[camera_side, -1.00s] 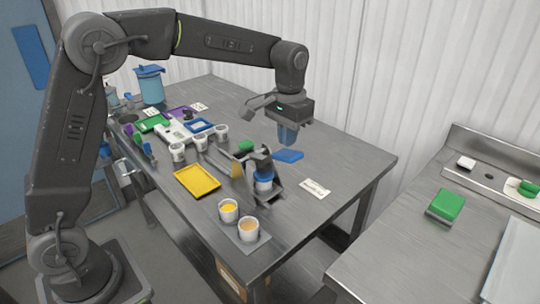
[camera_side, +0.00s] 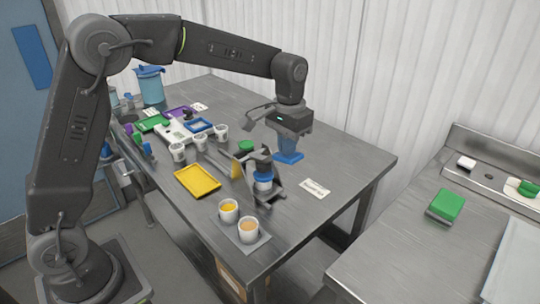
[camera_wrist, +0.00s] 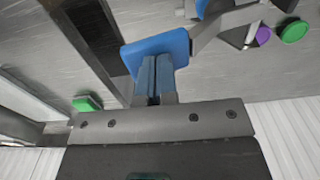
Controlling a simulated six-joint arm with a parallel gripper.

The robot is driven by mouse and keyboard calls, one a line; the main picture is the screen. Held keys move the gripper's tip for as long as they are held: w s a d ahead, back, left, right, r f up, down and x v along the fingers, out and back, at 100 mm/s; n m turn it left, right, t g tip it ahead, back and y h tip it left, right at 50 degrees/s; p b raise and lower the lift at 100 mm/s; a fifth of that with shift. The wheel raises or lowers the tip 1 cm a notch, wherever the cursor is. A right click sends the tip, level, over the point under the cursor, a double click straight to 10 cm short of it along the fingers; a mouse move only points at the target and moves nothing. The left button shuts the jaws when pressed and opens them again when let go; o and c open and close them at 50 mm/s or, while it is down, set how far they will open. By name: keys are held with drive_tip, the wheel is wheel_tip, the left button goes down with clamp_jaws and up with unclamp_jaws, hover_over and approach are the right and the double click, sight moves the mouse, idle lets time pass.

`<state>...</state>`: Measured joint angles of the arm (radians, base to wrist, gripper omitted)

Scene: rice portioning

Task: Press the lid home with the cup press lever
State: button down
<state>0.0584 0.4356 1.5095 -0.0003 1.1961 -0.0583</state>
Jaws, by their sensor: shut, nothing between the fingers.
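The cup press (camera_side: 275,190) stands on the steel table, with a white cup and a blue lid (camera_side: 264,176) under its dark head. How far the lid is seated is too small to tell. The lever's blue pad (camera_side: 290,157) sticks out behind the press, and it also shows in the wrist view (camera_wrist: 150,47). My gripper (camera_side: 286,148) is shut and empty, pointing down with its blue fingertips at the pad. In the wrist view the closed fingers (camera_wrist: 154,88) overlap the pad; whether they touch it is hard to tell.
A yellow tray (camera_side: 197,181) lies left of the press. Two filled cups (camera_side: 248,230) stand on a grey mat in front. White cups (camera_side: 200,145) stand farther left. A white label card (camera_side: 314,189) lies to the right, with bare table around it.

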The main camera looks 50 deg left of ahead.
sight(288, 157)
drive_tip(key=shift+f, duration=0.2)
drive_tip(key=shift+d+f, duration=0.2)
drive_tip(key=shift+f, duration=1.75)
idle(0.6)
drive_tip(key=shift+a+r, duration=0.2)
drive_tip(key=shift+r, duration=3.05)
